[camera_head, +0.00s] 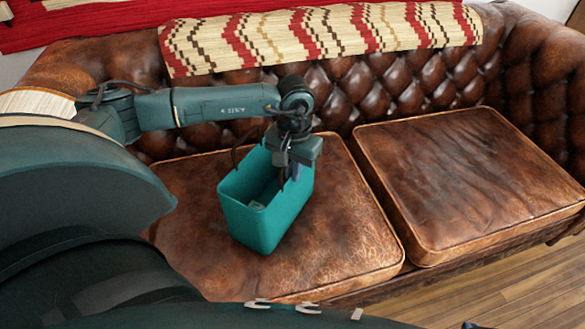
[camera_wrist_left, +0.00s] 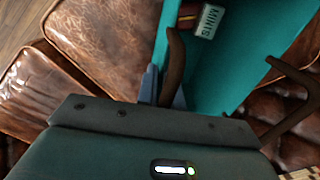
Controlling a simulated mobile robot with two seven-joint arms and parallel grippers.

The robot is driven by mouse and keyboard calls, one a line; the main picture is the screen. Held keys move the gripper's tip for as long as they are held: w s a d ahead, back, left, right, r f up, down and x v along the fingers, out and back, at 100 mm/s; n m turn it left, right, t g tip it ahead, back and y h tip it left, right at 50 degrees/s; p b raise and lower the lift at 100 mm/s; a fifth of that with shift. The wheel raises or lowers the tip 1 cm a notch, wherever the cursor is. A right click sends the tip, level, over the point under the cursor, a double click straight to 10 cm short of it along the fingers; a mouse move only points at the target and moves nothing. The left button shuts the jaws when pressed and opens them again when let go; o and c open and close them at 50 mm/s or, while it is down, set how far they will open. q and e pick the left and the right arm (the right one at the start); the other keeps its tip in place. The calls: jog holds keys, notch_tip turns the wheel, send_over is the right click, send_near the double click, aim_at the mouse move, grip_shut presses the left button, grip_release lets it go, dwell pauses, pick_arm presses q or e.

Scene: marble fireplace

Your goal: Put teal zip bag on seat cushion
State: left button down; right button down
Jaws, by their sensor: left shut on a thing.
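The teal zip bag (camera_head: 265,226) looks like an open-topped, box-shaped teal container. It is over the left seat cushion (camera_head: 350,245) and looks slightly tilted; I cannot tell whether its base touches the leather. My left gripper (camera_head: 270,168) reaches down at the bag's upper rim and is shut on it. In the left wrist view the fingers (camera_wrist_left: 232,68) straddle part of the teal bag (camera_wrist_left: 240,70). A small tin marked MINTS (camera_wrist_left: 208,22) lies inside the bag. My right gripper is not in view.
A second brown leather seat cushion (camera_head: 470,180) lies to the right, bare. The tufted sofa back (camera_head: 400,85) rises behind, with a red and cream patterned throw (camera_head: 330,35) over it. Wooden floor (camera_head: 510,290) shows at the lower right.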

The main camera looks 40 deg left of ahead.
pick_arm(q)
jog(key=c, duration=1.9)
grip_release()
jog(key=o, duration=0.4)
jog(key=shift+c, duration=0.2)
